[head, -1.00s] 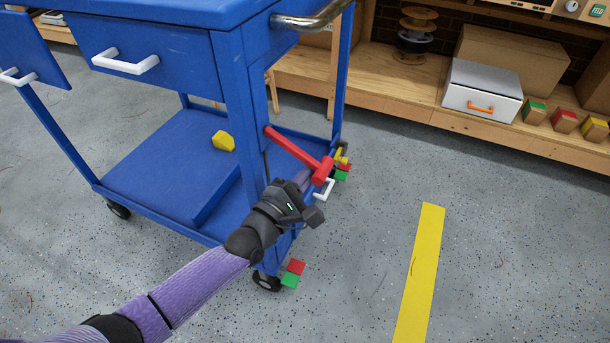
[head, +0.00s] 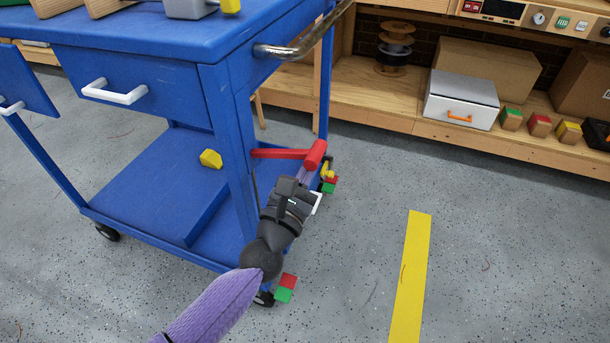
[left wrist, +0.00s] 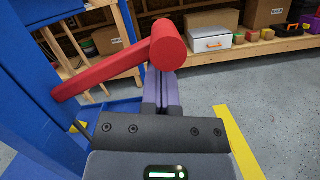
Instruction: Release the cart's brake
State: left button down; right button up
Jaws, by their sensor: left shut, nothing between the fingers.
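The blue cart (head: 218,120) stands at left. A red brake lever (head: 280,154) juts right from its corner post, close to level in the head view, ending in a thick red grip (head: 316,154). The lever also shows in the left wrist view (left wrist: 105,70), rising toward its grip (left wrist: 168,45). My left gripper (head: 305,174) is just below the grip. Its purple fingers (left wrist: 169,82) are shut and empty, their tips at the grip's underside, partly hidden by it; I cannot tell whether they touch. My right gripper is not in view.
Red and green pads sit by the near caster (head: 286,287) and the far caster (head: 330,184). A yellow block (head: 211,158) lies on the lower shelf. A wooden bench (head: 400,112) runs along the back. Floor right of the cart is clear, with a yellow stripe (head: 411,275).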

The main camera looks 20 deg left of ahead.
pick_arm(q)
jog(key=shift+a+r+n+y, duration=0.1)
jog(key=shift+r+n+y, duration=0.3)
jog(key=shift+r+n, duration=0.6)
jog(key=shift+a+r+n+p, duration=0.1)
jog(key=shift+r+n+p, duration=0.1)
jog(key=shift+n+p, duration=0.3)
